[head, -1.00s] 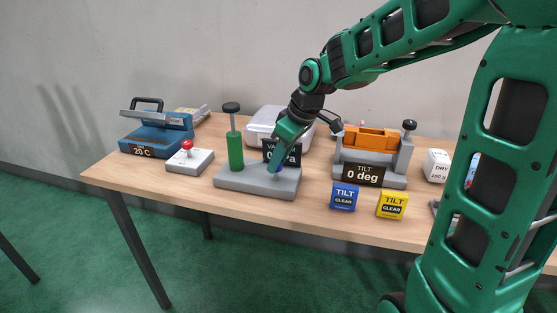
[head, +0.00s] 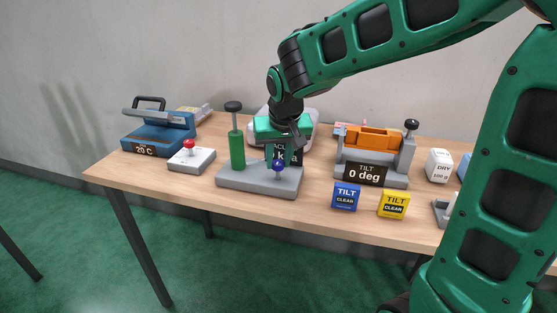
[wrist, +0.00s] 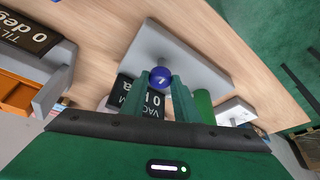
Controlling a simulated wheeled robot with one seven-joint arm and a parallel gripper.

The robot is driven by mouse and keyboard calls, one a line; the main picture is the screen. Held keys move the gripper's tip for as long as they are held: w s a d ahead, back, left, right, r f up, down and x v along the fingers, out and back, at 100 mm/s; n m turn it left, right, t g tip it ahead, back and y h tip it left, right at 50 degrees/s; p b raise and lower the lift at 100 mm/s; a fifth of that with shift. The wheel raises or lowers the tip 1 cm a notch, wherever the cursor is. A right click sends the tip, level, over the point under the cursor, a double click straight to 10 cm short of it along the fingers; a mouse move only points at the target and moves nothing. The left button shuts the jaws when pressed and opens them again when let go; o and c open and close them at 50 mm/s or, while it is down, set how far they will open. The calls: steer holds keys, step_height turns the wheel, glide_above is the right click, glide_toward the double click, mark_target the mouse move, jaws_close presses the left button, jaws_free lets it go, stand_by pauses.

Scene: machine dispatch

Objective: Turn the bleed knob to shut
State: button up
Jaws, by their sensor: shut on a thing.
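The bleed knob (head: 278,165) is a small blue round knob at the front right of the grey pump base (head: 235,182). In the wrist view the knob (wrist: 160,77) shows a pale mark on its top. My gripper (head: 280,158) points down at it, and its two green fingers (wrist: 157,88) are shut on it from either side. The green pump cylinder (head: 237,152) with a black handle stands upright at the base's left. The dark vacuum display (wrist: 150,103) is partly hidden behind my fingers in both views.
A red-button box (head: 190,160) and a blue 20 C press (head: 158,133) stand to the left. The orange tilt fixture (head: 372,140) and blue (head: 345,196) and yellow (head: 393,204) tilt cards are to the right. A pale container (head: 312,118) is behind my gripper.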

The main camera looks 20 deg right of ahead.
steer(key=shift+o, duration=0.2)
steer(key=shift+m, duration=0.4)
steer(key=shift+c, duration=0.2)
steer(key=o, duration=1)
steer(key=shift+o, duration=0.2)
steer(key=shift+r, duration=0.1)
steer(key=v, duration=1)
steer(key=shift+a+r, duration=0.2)
steer(key=shift+r, duration=0.05)
steer(key=shift+s, duration=0.1)
